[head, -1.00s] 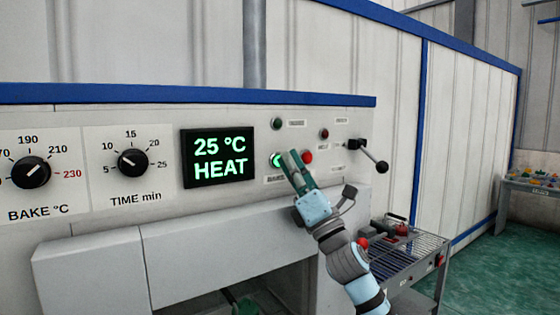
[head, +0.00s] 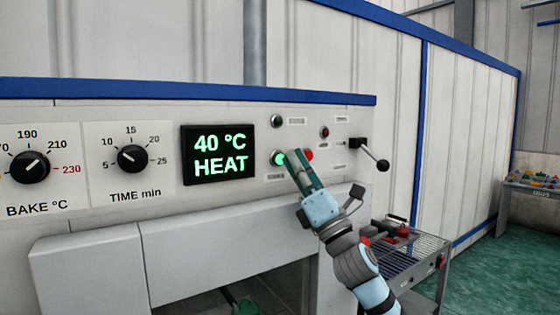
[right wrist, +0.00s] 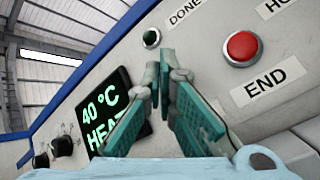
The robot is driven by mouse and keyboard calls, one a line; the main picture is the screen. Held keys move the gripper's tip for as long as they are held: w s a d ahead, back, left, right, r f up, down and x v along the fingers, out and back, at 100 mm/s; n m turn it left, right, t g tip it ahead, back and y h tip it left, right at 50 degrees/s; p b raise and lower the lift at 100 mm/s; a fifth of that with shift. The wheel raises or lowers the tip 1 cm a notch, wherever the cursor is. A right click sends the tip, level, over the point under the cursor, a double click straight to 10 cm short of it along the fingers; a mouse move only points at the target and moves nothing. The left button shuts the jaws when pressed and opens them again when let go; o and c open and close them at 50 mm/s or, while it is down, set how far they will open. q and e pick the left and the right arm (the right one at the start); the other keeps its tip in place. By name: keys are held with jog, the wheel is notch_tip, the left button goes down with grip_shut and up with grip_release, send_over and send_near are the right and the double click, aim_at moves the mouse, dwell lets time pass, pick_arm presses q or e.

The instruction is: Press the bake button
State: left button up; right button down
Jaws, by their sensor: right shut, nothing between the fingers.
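The bake button (head: 278,158) glows green on the oven's front panel, right of the display. The display (head: 218,154) reads 40 °C HEAT and also shows in the right wrist view (right wrist: 108,112). My right gripper (head: 295,154) is shut and empty, its fingertips just right of the lit button in the head view. A gap between the tips and the panel is hard to judge. In the right wrist view my right gripper's fingers (right wrist: 166,72) cover the place of the bake button. My left gripper is not seen.
A red END button (head: 308,155) sits close right of my fingertips, with a dark green lamp (head: 277,121) above. A black lever (head: 372,157) sticks out at the panel's right end. A wire rack cart (head: 420,248) stands below right.

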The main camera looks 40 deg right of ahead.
jog(key=s+b, duration=0.4)
jog(key=s, duration=0.1)
dwell(0.5)
dwell(0.3)
